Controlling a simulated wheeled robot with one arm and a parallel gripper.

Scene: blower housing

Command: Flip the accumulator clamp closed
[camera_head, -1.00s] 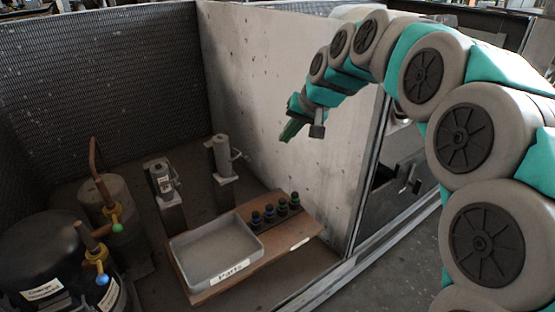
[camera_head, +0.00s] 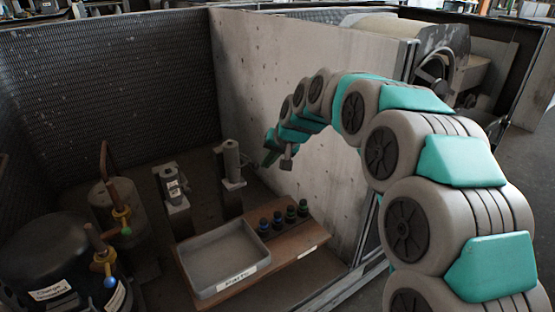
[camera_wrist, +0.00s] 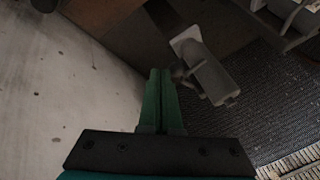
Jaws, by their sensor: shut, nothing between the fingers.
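Two grey upright cylinders stand on posts in the housing. The right cylinder (camera_head: 231,160) has a small lever-like clamp part (camera_head: 244,159) sticking out at its right side; I cannot tell clearly how the clamp stands. The left cylinder (camera_head: 172,182) bears a label. My gripper (camera_head: 268,158) is in the air to the right of the right cylinder, apart from it in the head view. In the wrist view, the green fingers (camera_wrist: 161,72) are together and empty. A grey cylinder (camera_wrist: 213,80) with a small metal piece (camera_wrist: 182,73) lies just right of the fingertips there.
A grey parts tray (camera_head: 207,294) and several dark bottles (camera_head: 290,214) sit on a wooden board (camera_head: 295,247). A pale wall (camera_head: 300,50) stands close behind my arm. A black tank (camera_head: 45,265) and a copper pipe (camera_head: 103,160) with brass fittings are at left.

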